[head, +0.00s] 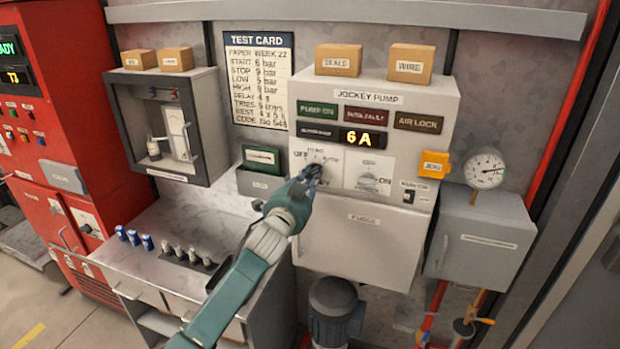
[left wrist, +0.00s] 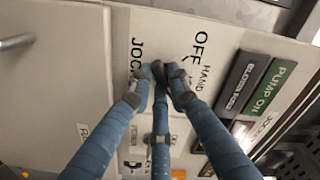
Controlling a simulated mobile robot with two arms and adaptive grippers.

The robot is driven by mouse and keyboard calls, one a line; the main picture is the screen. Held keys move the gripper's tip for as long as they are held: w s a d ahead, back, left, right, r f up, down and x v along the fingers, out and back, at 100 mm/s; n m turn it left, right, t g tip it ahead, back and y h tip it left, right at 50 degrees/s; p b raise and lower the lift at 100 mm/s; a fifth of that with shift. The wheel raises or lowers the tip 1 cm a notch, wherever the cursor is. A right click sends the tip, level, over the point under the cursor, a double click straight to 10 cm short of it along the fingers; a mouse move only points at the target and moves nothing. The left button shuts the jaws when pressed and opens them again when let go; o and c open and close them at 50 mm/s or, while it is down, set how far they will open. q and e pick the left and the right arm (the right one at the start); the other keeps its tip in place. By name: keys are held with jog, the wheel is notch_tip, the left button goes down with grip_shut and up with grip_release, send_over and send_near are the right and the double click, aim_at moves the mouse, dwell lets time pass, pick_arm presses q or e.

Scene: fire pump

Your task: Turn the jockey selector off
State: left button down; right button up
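The jockey pump panel (head: 440,100) is a pale box on the wall with lamps, a display reading 6 A and two switch plates. The jockey selector plate (head: 300,144) is the left one, with OFF at its upper left; it also shows in the left wrist view (left wrist: 190,22). My left gripper (head: 313,170) is at this plate, its blue fingers closed in around the selector knob. In the left wrist view its fingertips (left wrist: 160,75) meet just below the OFF and HAND lettering. The fingers hide the knob, so its pointing direction cannot be told. My right gripper is not in view.
A second rotary switch (head: 374,182) marked ON sits right of the selector. An orange JOG box (head: 434,164) and a gauge (head: 485,169) are farther right. A grey holder (head: 258,183) juts out at left. A bench (head: 150,262) with small cylinders stands below.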

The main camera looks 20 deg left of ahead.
pick_arm(q)
jog(key=shift+f+n, duration=0.1)
jog(key=shift+n, duration=0.2)
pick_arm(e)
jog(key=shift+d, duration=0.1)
pick_arm(q)
jog(key=shift+d+r+n, duration=0.1)
jog(key=shift+d+n, duration=0.1)
jog(key=shift+n, duration=2.95)
jog(key=shift+d+r+n, duration=0.15)
jog(key=shift+d+n, duration=0.05)
jog(key=shift+n, duration=3)
jog(key=shift+d+r+n, duration=0.1)
jog(key=shift+d+n, duration=0.1)
jog(key=shift+n, duration=2.95)
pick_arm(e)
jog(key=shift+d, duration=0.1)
pick_arm(q)
jog(key=c, duration=1.7)
grip_release()
jog(key=shift+o, duration=0.3)
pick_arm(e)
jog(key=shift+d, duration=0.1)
